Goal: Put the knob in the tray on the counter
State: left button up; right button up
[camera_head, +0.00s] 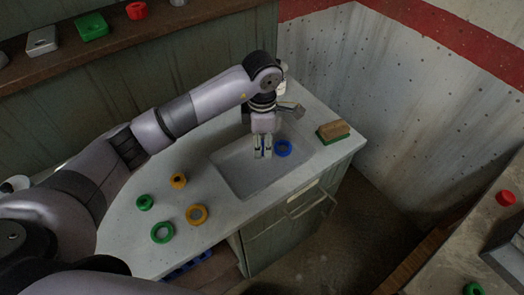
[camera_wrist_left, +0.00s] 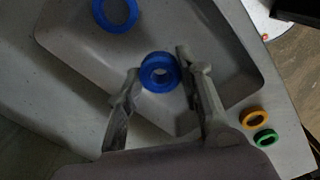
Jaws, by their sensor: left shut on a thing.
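The tray is a grey, shallow, rectangular basin on the counter; its bare floor (camera_head: 250,180) shows in the head view, and it also shows in the left wrist view (camera_wrist_left: 75,45). My left gripper (camera_head: 263,155) points down over the tray. In the left wrist view its fingers are shut on a small blue ring-shaped knob (camera_wrist_left: 160,86), held between the fingertips. A second blue ring (camera_head: 289,149) lies in the tray, right of the gripper. My right gripper is not in view.
Green and orange rings, such as the orange one (camera_head: 197,215), lie on the counter (camera_head: 130,240) left of the tray. A brown and green block (camera_head: 333,131) stands right of it. A faucet-like grey part (camera_head: 292,108) is just behind the gripper. A shelf (camera_head: 70,50) holds several pieces.

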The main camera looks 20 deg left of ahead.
aim_at(262, 162)
pick_arm(q)
notch_tip(262, 162, down, 4)
jog(key=shift+f+p, duration=0.25)
jog(key=shift+p, duration=0.2)
jog(key=shift+f, duration=0.3)
jog(key=shift+f, duration=0.1)
jog(key=shift+f+b, duration=0.15)
jog(key=shift+b, duration=0.15)
jog(key=o, duration=1.2)
